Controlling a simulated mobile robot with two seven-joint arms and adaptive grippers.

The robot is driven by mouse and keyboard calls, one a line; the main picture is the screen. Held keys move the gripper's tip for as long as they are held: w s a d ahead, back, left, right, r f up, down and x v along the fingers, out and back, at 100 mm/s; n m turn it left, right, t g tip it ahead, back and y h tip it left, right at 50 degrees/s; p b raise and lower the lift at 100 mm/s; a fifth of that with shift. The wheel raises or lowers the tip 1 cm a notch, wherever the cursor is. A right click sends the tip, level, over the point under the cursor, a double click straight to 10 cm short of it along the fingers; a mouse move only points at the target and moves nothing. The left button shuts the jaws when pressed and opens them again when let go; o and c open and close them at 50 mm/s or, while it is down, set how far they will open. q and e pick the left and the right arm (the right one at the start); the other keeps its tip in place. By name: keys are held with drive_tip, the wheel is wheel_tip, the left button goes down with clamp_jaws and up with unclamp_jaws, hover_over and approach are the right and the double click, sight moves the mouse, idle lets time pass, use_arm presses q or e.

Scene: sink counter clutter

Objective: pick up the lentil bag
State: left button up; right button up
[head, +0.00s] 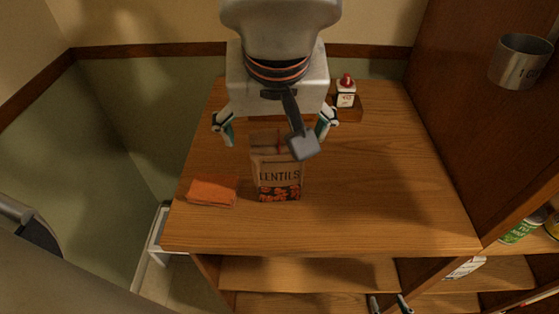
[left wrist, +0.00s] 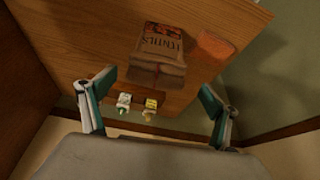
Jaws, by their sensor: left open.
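The lentil bag (head: 278,178) is a brown paper bag lettered LENTILS, with a red-orange picture near its base. It stands on the wooden counter. In the left wrist view the bag (left wrist: 158,50) appears beyond and between the fingers. My left gripper (head: 275,138) is open, its fingers wide apart on either side of the bag's top. Nothing is between the fingertips that I can see as gripped. The wrist camera hides part of the bag's upper right. Only the tips of my right gripper (head: 390,304) show at the bottom edge, apart, by the lower shelves.
An orange folded cloth or sponge (head: 213,192) lies just left of the bag. A small red-capped white bottle (head: 345,93) stands at the back. A metal mug (head: 519,62) is at the upper right by a wooden panel. The counter's right side (head: 400,190) is clear.

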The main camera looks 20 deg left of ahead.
sight(279, 146)
use_arm(q)
drive_tip(key=x, duration=0.6)
drive_tip(key=shift+w+d, duration=0.2)
drive_tip(key=shift+d, duration=0.1)
drive_tip(key=shift+r, duration=0.1)
drive_tip(key=c, duration=1.6)
